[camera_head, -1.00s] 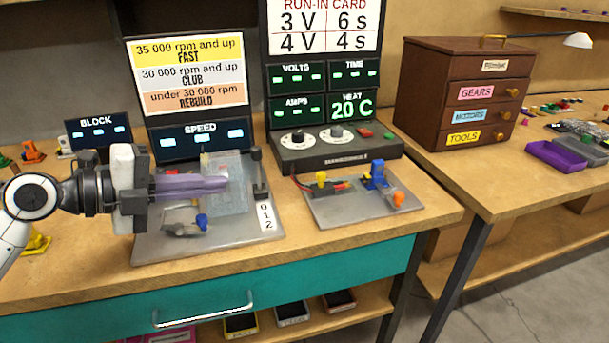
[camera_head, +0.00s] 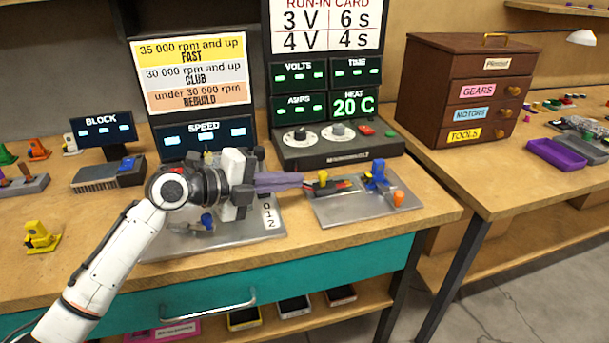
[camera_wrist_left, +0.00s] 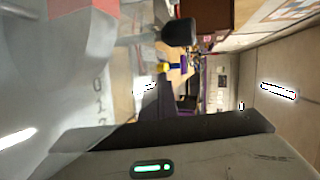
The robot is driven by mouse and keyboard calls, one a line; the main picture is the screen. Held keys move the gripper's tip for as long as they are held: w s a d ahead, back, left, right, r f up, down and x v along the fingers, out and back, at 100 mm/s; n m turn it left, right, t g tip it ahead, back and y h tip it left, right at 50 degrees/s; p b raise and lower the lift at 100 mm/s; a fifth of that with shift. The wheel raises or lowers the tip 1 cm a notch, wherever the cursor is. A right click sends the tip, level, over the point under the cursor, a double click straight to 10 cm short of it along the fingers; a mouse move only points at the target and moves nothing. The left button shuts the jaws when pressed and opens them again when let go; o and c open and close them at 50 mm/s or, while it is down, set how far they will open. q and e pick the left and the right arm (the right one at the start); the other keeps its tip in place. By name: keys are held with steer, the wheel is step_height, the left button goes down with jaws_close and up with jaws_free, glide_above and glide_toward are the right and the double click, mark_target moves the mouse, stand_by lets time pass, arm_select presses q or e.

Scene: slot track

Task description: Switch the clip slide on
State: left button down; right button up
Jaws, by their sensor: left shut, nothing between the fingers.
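A grey metal plate (camera_head: 345,212) on the bench carries a small dark fixture (camera_head: 340,188) with a yellow knob (camera_head: 322,177) and a red part. I cannot tell for certain which part is the clip slide. A blue clamp-like piece (camera_head: 376,172) and an orange knob (camera_head: 398,198) are on the same plate. My left gripper (camera_head: 301,180) is shut and empty, pointing right, with its tips just left of the yellow knob. I cannot tell whether they touch. In the left wrist view, the dark fingers (camera_wrist_left: 165,112) show, and a small yellow spot (camera_wrist_left: 162,68) lies beyond.
A second plate (camera_head: 215,243) with a blue knob (camera_head: 206,220) lies under my left gripper. The run-in console (camera_head: 335,150) stands behind the right plate. A wooden drawer cabinet (camera_head: 460,95) is at the right. The bench's front right corner is clear.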

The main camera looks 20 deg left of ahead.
mark_target(326, 177)
arm_select(q)
steer(key=shift+x, duration=2.05)
arm_select(e)
steer(key=shift+s+d, duration=0.1)
steer(key=shift+s, duration=0.1)
arm_select(q)
steer(key=shift+s, duration=0.1)
steer(key=shift+w+d+f+b, duration=0.15)
steer(key=shift+w+d+b, duration=0.6)
steer(key=shift+d, duration=0.35)
steer(key=shift+w+d, duration=0.25)
steer(key=shift+d, duration=0.1)
arm_select(e)
steer(key=shift+w+a+f, duration=0.15)
steer(key=shift+a+f, duration=0.05)
steer(key=shift+f, duration=0.15)
arm_select(q)
steer(key=shift+s, duration=0.1)
